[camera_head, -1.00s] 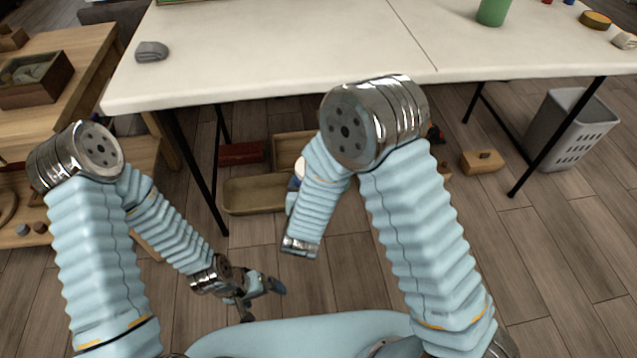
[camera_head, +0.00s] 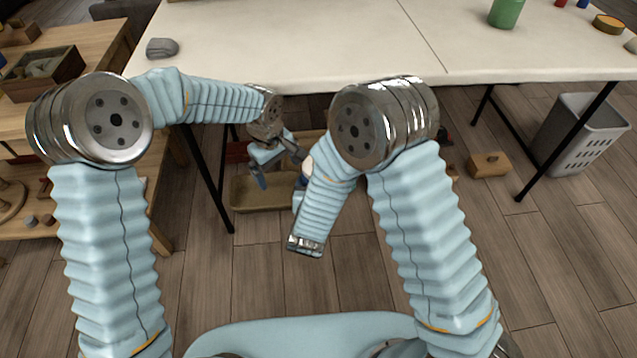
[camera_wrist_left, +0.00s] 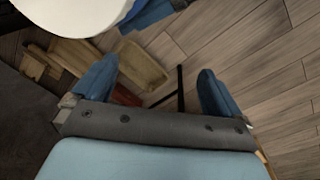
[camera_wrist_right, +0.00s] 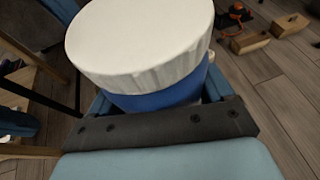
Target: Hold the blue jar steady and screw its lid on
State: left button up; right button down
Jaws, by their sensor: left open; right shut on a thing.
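The blue jar (camera_wrist_right: 160,98) is in my right gripper (camera_wrist_right: 158,95), which is shut on it. A wide white lid (camera_wrist_right: 140,35) sits on top of the jar; I cannot tell how tight it is. In the head view my right arm mostly hides the jar, and only a sliver of the white lid (camera_head: 307,166) shows. My left gripper (camera_head: 278,168) is open and empty, just left of the jar. In the left wrist view its two blue fingers (camera_wrist_left: 155,75) are apart, with the white lid (camera_wrist_left: 75,12) beyond them at the upper left.
A white table (camera_head: 320,45) stands ahead, with a grey stone-like object (camera_head: 162,48) and a green cup (camera_head: 506,13) on it. Underneath are a wooden tray (camera_head: 258,196) and a wooden block (camera_head: 488,165). A grey basket (camera_head: 578,135) stands right.

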pick_arm(q)
jog(key=s+d+r, duration=0.1)
jog(key=d+r, duration=0.2)
jog(key=r, duration=0.1)
jog(key=s+d+r+n, duration=0.1)
jog(key=d+r, duration=0.2)
jog(key=r, duration=0.1)
jog(key=s+d+r+n, duration=0.1)
jog(key=d+r, duration=0.2)
jog(key=r, duration=0.2)
jog(key=shift+d+r+g+y, duration=0.1)
jog(key=shift+d+g+y, duration=0.2)
jog(key=shift+y, duration=0.1)
jog(key=shift+f, duration=4.1)
jog(key=shift+c, duration=0.2)
